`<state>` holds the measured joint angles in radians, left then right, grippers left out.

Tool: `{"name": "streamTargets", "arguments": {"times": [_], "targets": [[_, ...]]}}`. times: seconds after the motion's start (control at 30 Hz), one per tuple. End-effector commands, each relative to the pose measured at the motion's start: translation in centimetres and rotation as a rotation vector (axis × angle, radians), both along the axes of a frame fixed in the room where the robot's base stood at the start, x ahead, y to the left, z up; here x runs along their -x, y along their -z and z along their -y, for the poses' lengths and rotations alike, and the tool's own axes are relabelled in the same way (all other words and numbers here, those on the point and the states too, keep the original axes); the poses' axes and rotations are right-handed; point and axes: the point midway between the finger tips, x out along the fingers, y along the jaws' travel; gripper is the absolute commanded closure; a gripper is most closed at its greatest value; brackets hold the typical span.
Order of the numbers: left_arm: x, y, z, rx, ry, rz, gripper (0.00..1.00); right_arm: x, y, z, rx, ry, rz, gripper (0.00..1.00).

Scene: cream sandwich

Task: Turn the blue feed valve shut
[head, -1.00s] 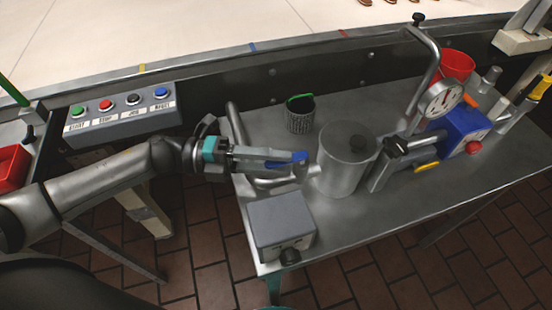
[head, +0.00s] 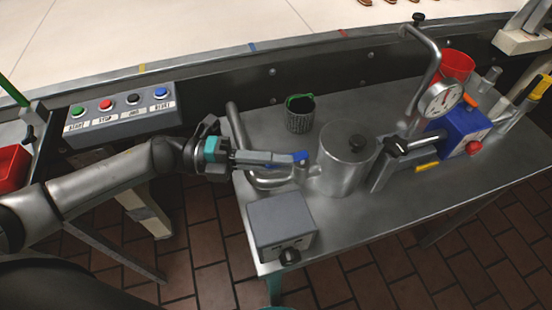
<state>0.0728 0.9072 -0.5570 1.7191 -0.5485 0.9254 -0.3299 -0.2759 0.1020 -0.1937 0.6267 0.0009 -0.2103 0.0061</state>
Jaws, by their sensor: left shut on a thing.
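The blue feed valve handle (head: 300,156) shows as a small blue piece at the tips of my left gripper (head: 294,159). It sits on the bent pipe beside the steel pot (head: 346,168), at the pot's left side. My left gripper is shut on the handle, and its fingers hide most of it. The pipe below the fingers is partly hidden too. My right gripper is not in view.
A grey box with a black knob (head: 282,222) stands in front of the gripper. A dark mesh cup (head: 299,116) stands behind it. A button panel (head: 122,113) lies at the left. A gauge (head: 439,99) and blue unit (head: 456,130) stand at the right.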

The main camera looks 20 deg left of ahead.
Motion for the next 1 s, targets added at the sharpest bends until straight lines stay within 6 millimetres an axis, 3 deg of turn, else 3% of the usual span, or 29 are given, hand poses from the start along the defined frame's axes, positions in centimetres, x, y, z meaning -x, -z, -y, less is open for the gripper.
{"name": "streamTargets", "arguments": {"times": [0.17, 0.37, 0.7, 1.0], "targets": [[0.0, 0.0, 0.0, 0.0, -0.004, -0.001, 1.0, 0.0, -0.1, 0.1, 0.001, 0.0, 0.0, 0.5], [0.4, -0.4, 0.3, 0.005, -0.077, -0.004, 1.0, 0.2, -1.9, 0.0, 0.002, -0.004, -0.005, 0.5], [1.1, -0.4, 1.1, 0.007, -0.299, -0.005, 1.0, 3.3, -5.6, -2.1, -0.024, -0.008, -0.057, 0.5], [1.3, -0.1, 1.3, 0.0, -0.4, 0.001, 1.0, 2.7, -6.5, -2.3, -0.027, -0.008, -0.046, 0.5]]}}
